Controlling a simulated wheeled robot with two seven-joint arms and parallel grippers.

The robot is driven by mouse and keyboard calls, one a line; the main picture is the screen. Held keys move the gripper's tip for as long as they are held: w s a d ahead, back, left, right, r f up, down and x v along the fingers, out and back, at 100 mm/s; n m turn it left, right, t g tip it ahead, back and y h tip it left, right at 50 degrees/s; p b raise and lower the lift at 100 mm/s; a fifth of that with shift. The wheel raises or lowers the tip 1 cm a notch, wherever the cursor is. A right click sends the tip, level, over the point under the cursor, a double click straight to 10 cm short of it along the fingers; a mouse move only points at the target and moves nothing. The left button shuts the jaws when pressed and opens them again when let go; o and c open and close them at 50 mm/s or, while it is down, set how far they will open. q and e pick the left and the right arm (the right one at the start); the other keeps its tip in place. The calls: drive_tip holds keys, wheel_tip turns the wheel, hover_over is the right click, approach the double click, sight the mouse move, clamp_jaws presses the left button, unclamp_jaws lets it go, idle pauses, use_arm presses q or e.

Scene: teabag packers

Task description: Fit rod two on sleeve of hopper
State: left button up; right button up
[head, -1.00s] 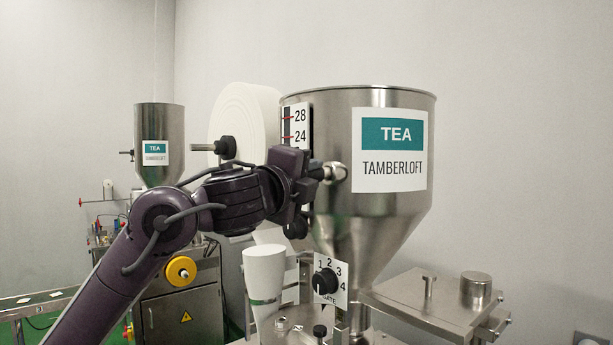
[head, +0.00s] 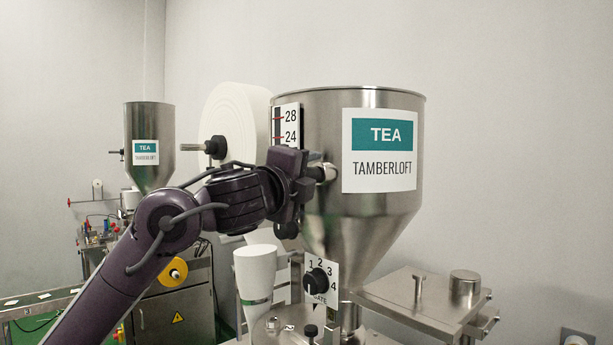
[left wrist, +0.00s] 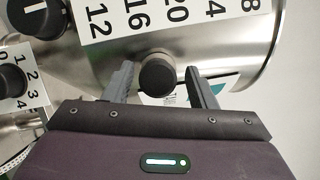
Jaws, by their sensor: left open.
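The steel hopper (head: 330,225) with the TEA TAMBERLOFT label stands right of centre in the head view. A short shiny metal sleeve (head: 328,172) sticks out of its side at my left gripper (head: 306,182). In the left wrist view, a dark round knob end (left wrist: 157,75) with a silver collar sits against the hopper wall (left wrist: 228,50). I take it for the end of rod two, but its shaft is hidden. My left gripper (left wrist: 158,72) is open, with one finger on each side of the knob; contact cannot be told. My right gripper is out of view.
A white paper roll (head: 236,115) on a spindle with a black knob (head: 215,147) stands behind my left arm. A numbered gate dial (head: 316,281), a white cone (head: 256,270) and a steel platform (head: 425,300) are below the hopper. A second machine (head: 150,135) stands at the left.

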use_arm(q)
drive_tip(key=shift+f, duration=0.1)
drive_tip(key=shift+s, duration=0.15)
drive_tip(key=b+v, duration=0.3)
drive_tip(key=v, duration=0.4)
drive_tip(key=shift+s+b, duration=0.2)
drive_tip(key=shift+b, duration=0.2)
drive_tip(key=shift+a, duration=0.1)
